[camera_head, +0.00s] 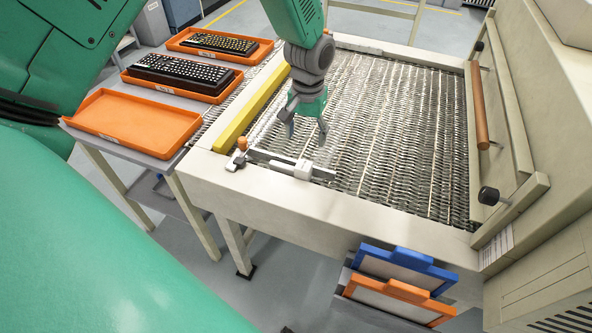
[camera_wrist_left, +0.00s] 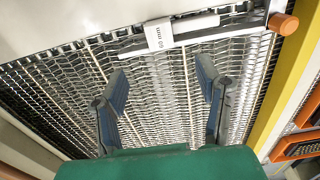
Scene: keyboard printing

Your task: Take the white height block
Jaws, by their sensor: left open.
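The white height block (camera_head: 303,169) sits on a metal bar at the near left corner of the wire mesh bed. In the left wrist view, the block (camera_wrist_left: 158,34) carries a "60 mm" label and lies beyond my fingertips. My left gripper (camera_head: 307,135) hangs above the mesh, just behind the block in the head view. Its two fingers are spread apart with nothing between them, also in the left wrist view (camera_wrist_left: 162,75). My right gripper is not in view.
An orange knob (camera_head: 242,143) stands at the bar's left end, beside a yellow rail (camera_head: 250,108). An empty orange tray (camera_head: 135,122) and two trays with keyboards (camera_head: 182,72) are at the left. Blue and orange frames (camera_head: 405,290) stand below the front edge. Most mesh is clear.

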